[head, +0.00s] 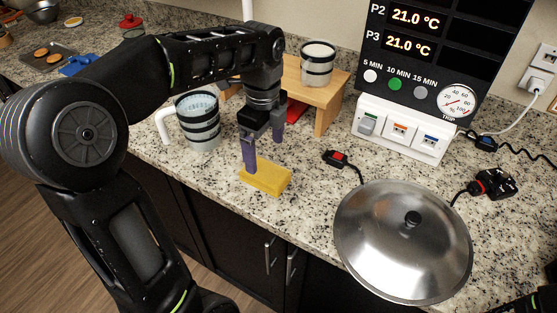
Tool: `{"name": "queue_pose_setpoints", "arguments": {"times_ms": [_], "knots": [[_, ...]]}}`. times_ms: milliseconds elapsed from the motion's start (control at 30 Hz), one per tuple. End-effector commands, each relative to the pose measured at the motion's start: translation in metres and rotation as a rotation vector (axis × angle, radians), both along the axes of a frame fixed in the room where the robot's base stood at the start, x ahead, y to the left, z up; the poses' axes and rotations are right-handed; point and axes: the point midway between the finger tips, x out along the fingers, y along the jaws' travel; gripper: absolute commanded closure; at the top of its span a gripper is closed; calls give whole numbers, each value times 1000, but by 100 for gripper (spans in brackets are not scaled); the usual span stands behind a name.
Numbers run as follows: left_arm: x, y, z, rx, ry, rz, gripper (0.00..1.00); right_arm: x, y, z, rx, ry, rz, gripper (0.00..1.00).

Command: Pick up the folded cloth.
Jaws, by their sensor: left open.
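A yellow, flat-topped rectangular piece (268,179) lies on the speckled counter near its front edge; it looks like the folded cloth, though I cannot make out its weave or folds. My left gripper (264,148) reaches down over it with its fingers apart. The nearer finger covers the piece's left end in the picture. The other finger is farther back, behind the piece's far edge. I cannot tell whether either finger touches it. My right gripper is not in view; only a dark bit of my own body shows at the bottom right corner.
A striped jug (199,132) stands close left of my gripper. A wooden stand (329,101) holding a striped cup (317,66) is behind, with something red beneath.

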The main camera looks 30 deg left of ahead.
Motion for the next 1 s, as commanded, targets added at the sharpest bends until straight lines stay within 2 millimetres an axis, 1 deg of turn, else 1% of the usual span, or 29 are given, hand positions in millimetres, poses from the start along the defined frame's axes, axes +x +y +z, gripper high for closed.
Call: {"name": "queue_pose_setpoints", "arguments": {"times_ms": [333, 600, 900, 1000], "knots": [[0, 0, -1, 0, 1, 0, 11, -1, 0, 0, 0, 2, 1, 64], [0, 0, -25, 0, 1, 0, 11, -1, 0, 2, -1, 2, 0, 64], [0, 0, -27, 0, 0, 0, 11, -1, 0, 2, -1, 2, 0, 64], [-1, 0, -32, 0, 3, 0, 11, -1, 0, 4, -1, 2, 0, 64]]}}
